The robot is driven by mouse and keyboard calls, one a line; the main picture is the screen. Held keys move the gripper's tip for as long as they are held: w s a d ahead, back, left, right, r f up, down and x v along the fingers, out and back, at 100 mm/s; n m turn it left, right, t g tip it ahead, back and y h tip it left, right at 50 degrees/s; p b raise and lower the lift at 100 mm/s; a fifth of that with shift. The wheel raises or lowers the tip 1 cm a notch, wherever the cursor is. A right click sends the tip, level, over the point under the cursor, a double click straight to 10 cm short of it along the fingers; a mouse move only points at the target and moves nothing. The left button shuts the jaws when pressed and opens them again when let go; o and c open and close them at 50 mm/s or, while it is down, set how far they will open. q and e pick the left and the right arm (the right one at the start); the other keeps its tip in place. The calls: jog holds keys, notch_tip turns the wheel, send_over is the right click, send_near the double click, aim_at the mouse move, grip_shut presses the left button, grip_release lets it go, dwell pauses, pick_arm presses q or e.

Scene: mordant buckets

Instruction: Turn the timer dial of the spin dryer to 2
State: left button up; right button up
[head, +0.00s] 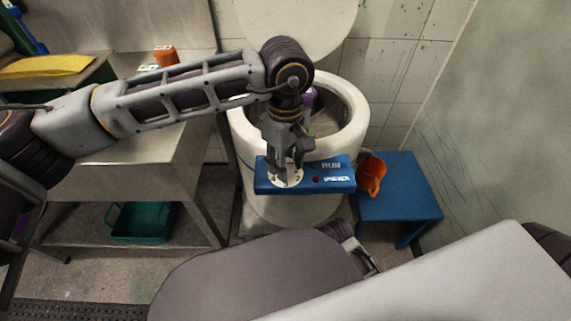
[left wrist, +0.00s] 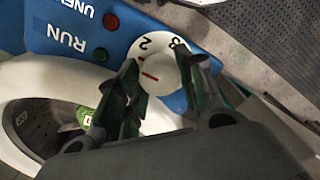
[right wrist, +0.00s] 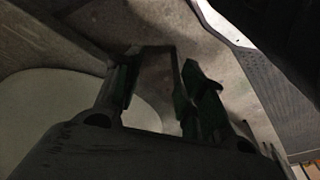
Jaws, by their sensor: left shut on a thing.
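The spin dryer (head: 240,135) is a white round tub with its lid raised. Its blue front panel (head: 335,184) carries a white timer dial (head: 287,182) with black numerals, also in the left wrist view (left wrist: 177,48). My left gripper (head: 287,163) reaches down onto the dial and is shut on its white knob (left wrist: 160,72). A red line crosses the knob; the numeral 2 is close to it, but I cannot tell exactly where the line points. My right gripper (head: 357,250) is low in front of the dryer; its fingers (right wrist: 160,75) are apart with nothing between them.
The panel has a red and a green light (left wrist: 100,54) with lettering. A blue stool (head: 412,190) with an orange jug (head: 373,178) stands right of the dryer. A steel table (head: 150,160) stands at the left, with a green basket (head: 140,222) on its lower shelf. A wall closes the right side.

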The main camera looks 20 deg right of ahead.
pick_arm(q)
jog(key=shift+m+b, duration=1.4)
jog(key=shift+m, duration=1.7)
pick_arm(e)
jog(key=shift+t, duration=0.5)
jog(key=shift+w+a+r, duration=0.1)
jog(key=shift+a+r, duration=0.1)
jog(key=shift+r, duration=0.9)
jog(key=shift+w+a+r, duration=0.1)
jog(key=shift+a+r, duration=0.05)
jog(key=shift+r, duration=0.95)
pick_arm(q)
jog(key=o, duration=0.8)
jog(key=shift+c, duration=0.2)
pick_arm(e)
jog(key=shift+s, duration=0.1)
pick_arm(q)
notch_tip(320, 180, up, 12)
